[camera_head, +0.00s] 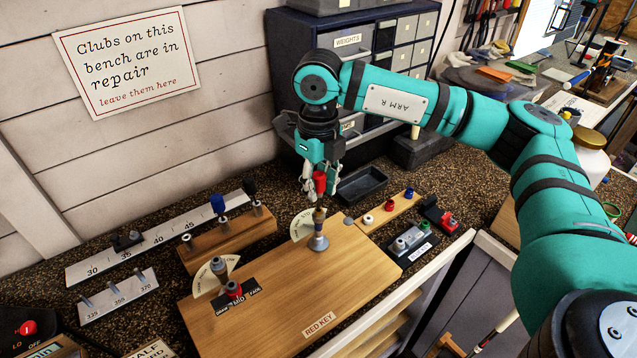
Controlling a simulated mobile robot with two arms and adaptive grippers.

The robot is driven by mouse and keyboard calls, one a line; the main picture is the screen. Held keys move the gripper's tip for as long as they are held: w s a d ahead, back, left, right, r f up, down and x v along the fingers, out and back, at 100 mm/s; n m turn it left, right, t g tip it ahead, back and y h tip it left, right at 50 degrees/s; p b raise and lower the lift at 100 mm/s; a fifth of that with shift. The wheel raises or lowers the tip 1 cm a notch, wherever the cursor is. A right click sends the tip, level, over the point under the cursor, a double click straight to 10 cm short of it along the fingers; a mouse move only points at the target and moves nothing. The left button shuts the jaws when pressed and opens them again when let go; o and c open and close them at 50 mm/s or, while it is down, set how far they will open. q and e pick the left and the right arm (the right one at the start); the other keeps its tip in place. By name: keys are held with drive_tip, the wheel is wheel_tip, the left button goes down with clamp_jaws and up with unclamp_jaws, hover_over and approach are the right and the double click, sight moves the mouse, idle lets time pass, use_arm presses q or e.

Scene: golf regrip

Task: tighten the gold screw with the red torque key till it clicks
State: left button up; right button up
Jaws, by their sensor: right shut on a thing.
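My right gripper (320,187) is shut on the red torque key (320,179), which it holds upright by its red handle. The key stands above a metal post (318,243) on the wooden board (350,275). A small gold-brown part, seemingly the gold screw (319,214), shows at the top of this post, right under the key. I cannot tell whether the key's tip is seated in it. A pale fan-shaped dial (301,226) stands beside the post. My left gripper is not in view.
A wooden rack (230,238) holds blue and black-handled tools. A black tray (362,184) and small drawers (347,42) are behind.

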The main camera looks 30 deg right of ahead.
clamp_jaws()
drive_tip(key=shift+f+m+b, duration=0.1)
drive_tip(key=shift+m+b, duration=0.35)
drive_tip(key=shift+m, duration=0.75)
drive_tip(key=m, duration=0.3)
drive_tip(key=shift+m, duration=0.3)
drive_tip(key=shift+o, duration=1.1)
unclamp_jaws()
drive_tip(key=shift+b, duration=0.3)
clamp_jaws()
drive_tip(key=shift+r, duration=0.2)
